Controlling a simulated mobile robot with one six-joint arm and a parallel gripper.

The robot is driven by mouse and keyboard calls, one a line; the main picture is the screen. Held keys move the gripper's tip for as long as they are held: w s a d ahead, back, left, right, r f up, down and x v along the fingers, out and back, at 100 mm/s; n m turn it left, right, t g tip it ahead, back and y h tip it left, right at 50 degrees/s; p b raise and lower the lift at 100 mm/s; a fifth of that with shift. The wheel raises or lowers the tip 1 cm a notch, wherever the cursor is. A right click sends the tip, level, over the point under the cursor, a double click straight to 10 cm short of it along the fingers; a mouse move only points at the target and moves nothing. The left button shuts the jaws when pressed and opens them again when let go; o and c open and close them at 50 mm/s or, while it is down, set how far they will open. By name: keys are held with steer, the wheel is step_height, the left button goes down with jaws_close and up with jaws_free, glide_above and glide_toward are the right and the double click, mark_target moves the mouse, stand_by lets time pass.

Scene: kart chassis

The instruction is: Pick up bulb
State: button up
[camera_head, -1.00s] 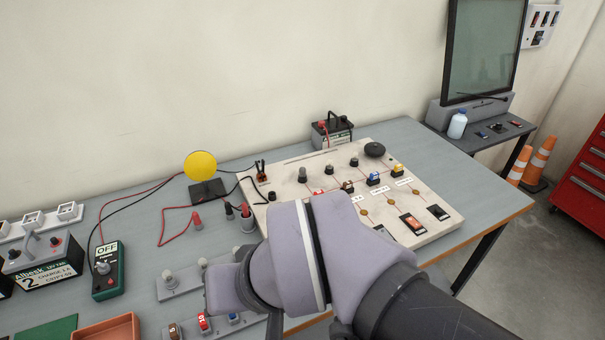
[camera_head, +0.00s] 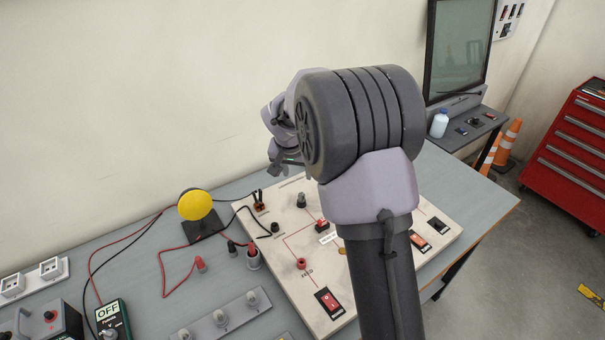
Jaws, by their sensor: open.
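Several small pale bulbs stand upright in a grey holder strip (camera_head: 235,316) at the bottom of the picture. One bulb (camera_head: 252,298) is at its right end and another bulb (camera_head: 220,316) is to the left of it. My gripper (camera_head: 282,168) is small and partly hidden behind my arm. It is open, raised above the back of the white circuit board (camera_head: 300,235), well away from the bulbs in the strip. I see nothing between its fingers. My arm hides the right middle of the board.
A yellow disc on a dark stand (camera_head: 196,205) and loose red and black leads lie left of the board. A green meter (camera_head: 112,318) reads OFF at the lower left. The wall is close behind.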

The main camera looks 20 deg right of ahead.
steer(key=b, duration=0.2)
glide_toward(302, 193)
steer(key=x, duration=0.4)
steer(key=shift+s+a+f, duration=0.1)
steer(key=shift+a+f, duration=0.05)
steer(key=shift+f, duration=0.2)
steer(key=x, duration=0.3)
steer(key=b+x, duration=0.1)
steer(key=x, duration=0.1)
steer(key=shift+w+f, duration=0.25)
steer(key=shift+w, duration=0.1)
steer(key=shift+s+r, duration=0.1)
jaws_close()
